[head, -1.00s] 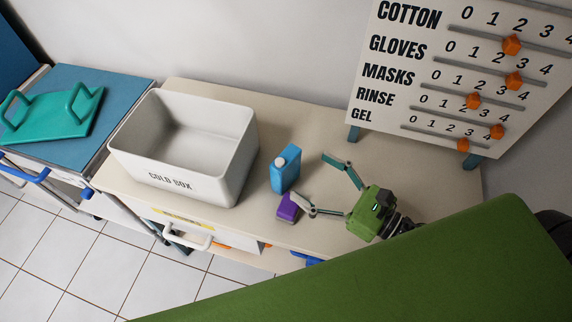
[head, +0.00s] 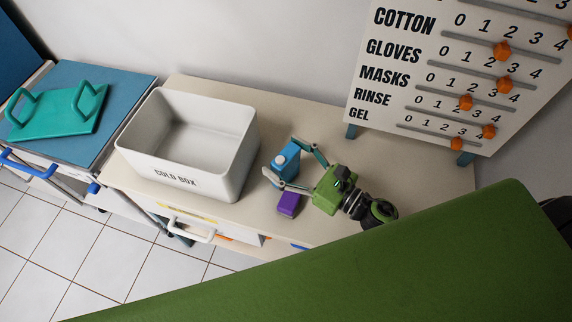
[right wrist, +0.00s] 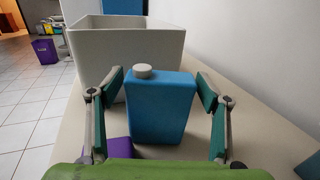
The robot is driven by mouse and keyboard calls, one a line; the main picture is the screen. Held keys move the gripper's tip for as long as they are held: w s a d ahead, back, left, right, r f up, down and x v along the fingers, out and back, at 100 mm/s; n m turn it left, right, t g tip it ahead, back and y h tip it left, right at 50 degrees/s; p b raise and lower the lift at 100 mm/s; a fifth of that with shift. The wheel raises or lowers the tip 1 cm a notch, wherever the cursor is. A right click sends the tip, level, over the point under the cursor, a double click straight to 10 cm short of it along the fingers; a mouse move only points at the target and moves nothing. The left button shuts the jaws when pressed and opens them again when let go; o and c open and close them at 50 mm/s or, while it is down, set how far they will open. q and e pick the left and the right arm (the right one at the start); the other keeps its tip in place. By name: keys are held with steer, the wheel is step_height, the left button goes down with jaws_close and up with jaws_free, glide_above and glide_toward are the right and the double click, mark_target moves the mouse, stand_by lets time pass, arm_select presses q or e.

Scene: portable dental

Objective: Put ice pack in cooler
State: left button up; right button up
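The blue ice pack (head: 286,160) with a pale cap stands upright on the counter, right of the white cold box. My right gripper (head: 282,162) is open, with its fingers on either side of the ice pack. In the right wrist view the ice pack (right wrist: 160,108) stands between the two spread fingers, with gaps at both sides. The cooler is the open white box (head: 226,165) marked COLD BOX; its visible inside is empty. In the right wrist view it stands behind the ice pack (right wrist: 90,52). My left gripper is not in view.
A small purple block (head: 288,205) sits on the counter (head: 250,215) just in front of the ice pack. A teal lid with handles (head: 60,112) lies on the blue-topped cart at left. A supply board (head: 400,110) stands at the back right.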

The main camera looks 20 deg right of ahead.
steer(key=c, duration=0.9)
steer(key=shift+r, duration=0.2)
